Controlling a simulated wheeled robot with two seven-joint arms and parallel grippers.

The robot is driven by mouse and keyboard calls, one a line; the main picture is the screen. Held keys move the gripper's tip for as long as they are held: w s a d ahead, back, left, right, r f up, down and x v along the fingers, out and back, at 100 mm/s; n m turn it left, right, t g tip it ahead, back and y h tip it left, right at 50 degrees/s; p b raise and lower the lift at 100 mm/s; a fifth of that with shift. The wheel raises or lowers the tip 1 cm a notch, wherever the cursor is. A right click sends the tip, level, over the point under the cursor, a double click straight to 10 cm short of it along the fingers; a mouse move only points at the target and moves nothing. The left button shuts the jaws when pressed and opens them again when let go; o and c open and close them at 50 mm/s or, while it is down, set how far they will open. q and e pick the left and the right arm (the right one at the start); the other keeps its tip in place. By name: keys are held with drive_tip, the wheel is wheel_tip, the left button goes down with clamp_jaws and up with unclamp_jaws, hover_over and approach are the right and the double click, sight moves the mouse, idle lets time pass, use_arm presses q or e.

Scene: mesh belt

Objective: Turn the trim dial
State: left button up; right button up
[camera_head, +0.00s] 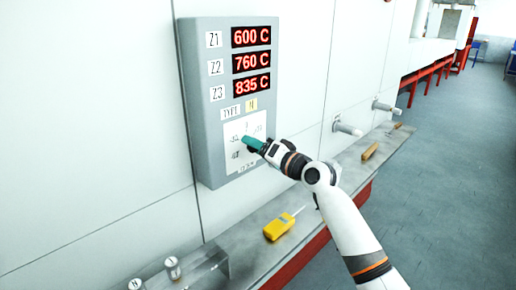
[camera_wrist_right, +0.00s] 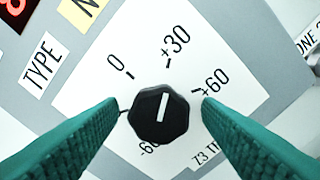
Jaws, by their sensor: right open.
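The trim dial is a black faceted knob (camera_wrist_right: 160,118) with a white line, on a white scale plate (camera_wrist_right: 95,88) marked 0, +30, +60 and -60. Its line points roughly at the +30 tick. In the head view the knob is hidden behind my right gripper (camera_head: 248,143), which reaches the scale plate (camera_head: 258,126) low on the grey control box. In the wrist view the green fingers of my right gripper (camera_wrist_right: 163,107) stand open, one on each side of the knob. Clear contact does not show. My left gripper is not in view.
The grey control box (camera_head: 200,150) has red displays (camera_head: 251,62) reading 600, 760 and 835 C. Below runs a ledge (camera_head: 240,246) with a yellow handheld device (camera_head: 280,227) and a wooden block (camera_head: 370,151). Pipe stubs (camera_head: 347,129) stick out of the wall to the right.

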drive_tip(key=b+v, duration=0.2)
drive_tip(key=v, duration=1)
